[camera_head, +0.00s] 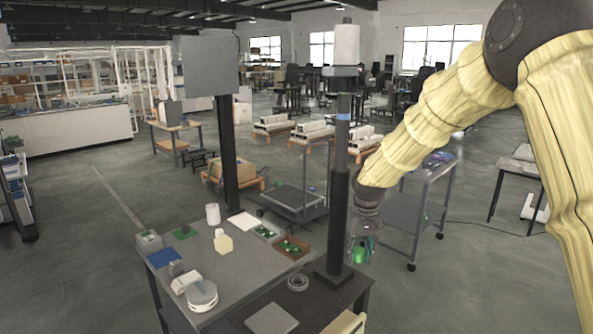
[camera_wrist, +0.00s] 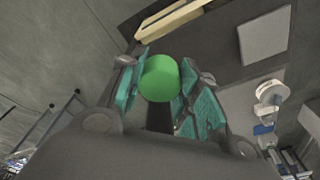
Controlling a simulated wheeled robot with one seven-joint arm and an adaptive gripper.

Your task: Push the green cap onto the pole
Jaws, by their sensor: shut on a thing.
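The green cap (camera_wrist: 160,78) sits between the teal-padded fingers of my gripper (camera_wrist: 155,88) in the wrist view, and the fingers are shut on it. In the head view my gripper (camera_head: 362,250) hangs just right of the pole's lower part, with the green cap (camera_head: 359,256) showing low between its fingers. The dark upright pole (camera_head: 338,190) stands on a square base on the table, apart from the cap in the picture. A blue band and a thin green band show higher on it. How far the gripper is from the pole in depth is unclear.
A second column with a panel (camera_head: 210,66) stands behind. A metal cart (camera_head: 420,205) is at right.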

